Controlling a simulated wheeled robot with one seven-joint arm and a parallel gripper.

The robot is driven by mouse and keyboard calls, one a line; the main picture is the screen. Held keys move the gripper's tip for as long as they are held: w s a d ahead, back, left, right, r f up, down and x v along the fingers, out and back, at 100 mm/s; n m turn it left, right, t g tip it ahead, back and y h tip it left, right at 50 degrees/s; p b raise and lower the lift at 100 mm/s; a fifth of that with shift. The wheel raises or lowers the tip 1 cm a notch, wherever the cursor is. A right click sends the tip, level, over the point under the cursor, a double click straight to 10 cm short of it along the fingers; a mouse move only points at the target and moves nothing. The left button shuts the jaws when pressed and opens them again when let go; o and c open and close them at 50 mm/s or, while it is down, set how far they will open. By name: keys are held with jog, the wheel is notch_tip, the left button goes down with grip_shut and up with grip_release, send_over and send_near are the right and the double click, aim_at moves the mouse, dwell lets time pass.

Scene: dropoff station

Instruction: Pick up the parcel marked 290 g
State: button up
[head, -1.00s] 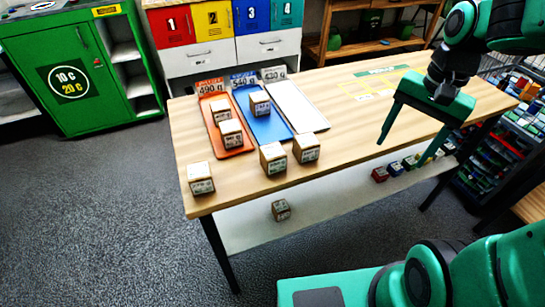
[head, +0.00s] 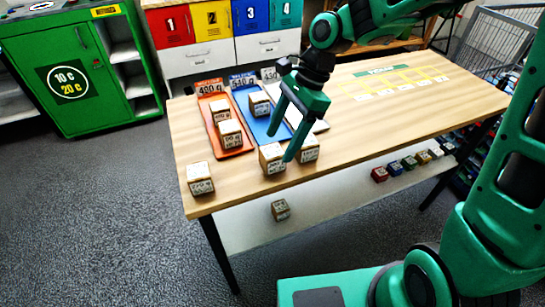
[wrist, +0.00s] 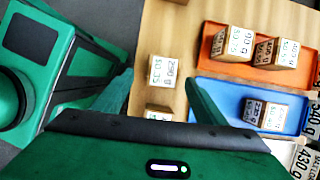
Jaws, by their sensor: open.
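The parcel marked 290 g (wrist: 163,70) is a small brown box with a white label, sitting on the wooden table. In the head view it appears to be the middle front box (head: 272,160), partly behind a finger. My gripper (head: 281,144) is open and empty, above the front boxes. In the wrist view my gripper (wrist: 160,80) has a finger to each side of the 290 g parcel, which shows beyond the palm. I cannot tell the height gap. A second box (wrist: 158,109) lies close to it, partly hidden by the palm.
Another box (head: 201,178) stands at the table's front left corner. Behind are an orange tray (head: 238,150) with two boxes, a blue tray (head: 244,97) with one, and a white tray (head: 319,126) partly hidden by my gripper. The table's right side is largely clear.

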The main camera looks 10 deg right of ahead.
aim_at(275, 149)
jog(key=shift+w+x, duration=0.2)
jog(key=shift+x, duration=1.5)
jog(key=shift+w+x, duration=0.2)
jog(key=shift+x, duration=1.5)
jog(key=c, duration=1.3)
